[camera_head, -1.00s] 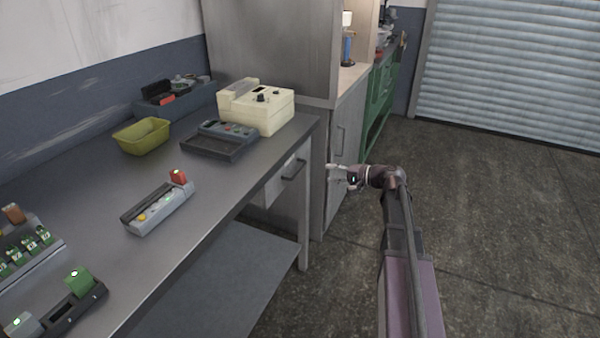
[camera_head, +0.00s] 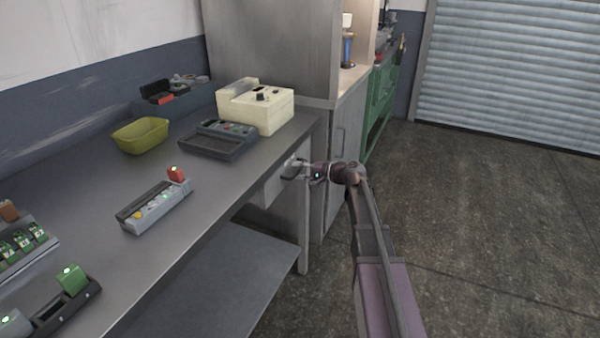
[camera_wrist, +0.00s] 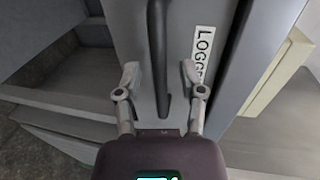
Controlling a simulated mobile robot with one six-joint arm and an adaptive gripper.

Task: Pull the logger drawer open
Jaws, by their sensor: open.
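The logger drawer is a grey front (camera_wrist: 181,60) with a white label reading "LOGG" (camera_wrist: 203,55), the rest of the label hidden behind a finger. Its dark bar handle (camera_wrist: 157,50) runs up the wrist view between my open fingers. My gripper (camera_wrist: 160,76) is open with one finger on each side of the handle, and neither finger is clearly touching it. In the head view the drawer (camera_head: 273,186) sits under the bench top, shut as far as I can see. My gripper (camera_head: 298,169) is at its front and partly covers the handle.
The grey bench (camera_head: 110,245) holds a cream instrument box (camera_head: 262,108), a dark tray device (camera_head: 218,140), a yellow-green bin (camera_head: 140,134) and several small units. A tall grey cabinet (camera_head: 342,150) stands just beyond the drawer. The floor (camera_head: 480,230) to the right is clear.

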